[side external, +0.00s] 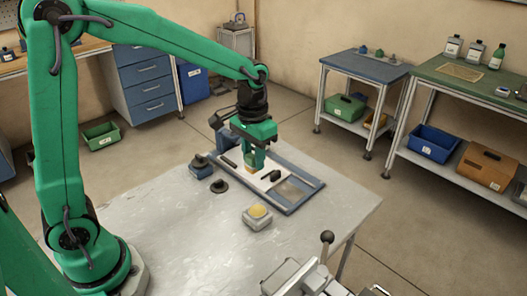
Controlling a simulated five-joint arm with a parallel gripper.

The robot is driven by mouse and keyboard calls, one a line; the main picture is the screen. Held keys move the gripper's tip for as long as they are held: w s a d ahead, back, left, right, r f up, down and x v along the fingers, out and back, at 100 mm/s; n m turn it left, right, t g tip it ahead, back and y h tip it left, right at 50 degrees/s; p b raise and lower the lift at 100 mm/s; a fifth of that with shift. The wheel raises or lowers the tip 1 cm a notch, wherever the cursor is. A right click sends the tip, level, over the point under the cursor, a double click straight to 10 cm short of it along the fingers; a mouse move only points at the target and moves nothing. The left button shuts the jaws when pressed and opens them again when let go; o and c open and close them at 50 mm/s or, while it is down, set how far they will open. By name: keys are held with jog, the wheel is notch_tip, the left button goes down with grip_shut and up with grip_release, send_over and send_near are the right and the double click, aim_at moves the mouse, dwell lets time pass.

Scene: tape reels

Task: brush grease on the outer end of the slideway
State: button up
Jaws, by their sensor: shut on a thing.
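My gripper (254,157) is green, points down and is shut on a small brush (251,168), of which only a tan lower part shows below the fingers. The brush is over the pale strip of the slideway (294,206), a blue-framed unit lying on the table. I cannot tell if its bristles touch the strip. A grey square pot with yellow grease (257,214) stands in front of the slideway, apart from it.
The grey metal table (190,240) is bare at front left. A lever device (315,270) is at the front edge. Benches stand behind.

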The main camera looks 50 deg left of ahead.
jog(key=a+r, duration=0.1)
jog(key=a, duration=0.1)
jog(key=w+a+r, duration=0.1)
jog(key=a+r, duration=0.1)
jog(key=shift+r, duration=0.3)
jog(key=shift+w, duration=0.15)
jog(key=w+d+f+m, duration=0.3)
jog(key=w+f+m, duration=0.1)
jog(key=w, duration=0.2)
jog(key=w+d+f+m, duration=0.3)
jog(key=w+f+m, duration=0.1)
jog(key=w, duration=0.3)
jog(key=shift+w+d+f+m, duration=0.25)
jog(key=shift+d+m, duration=0.05)
jog(key=shift+m, duration=0.2)
jog(key=shift+f, duration=0.15)
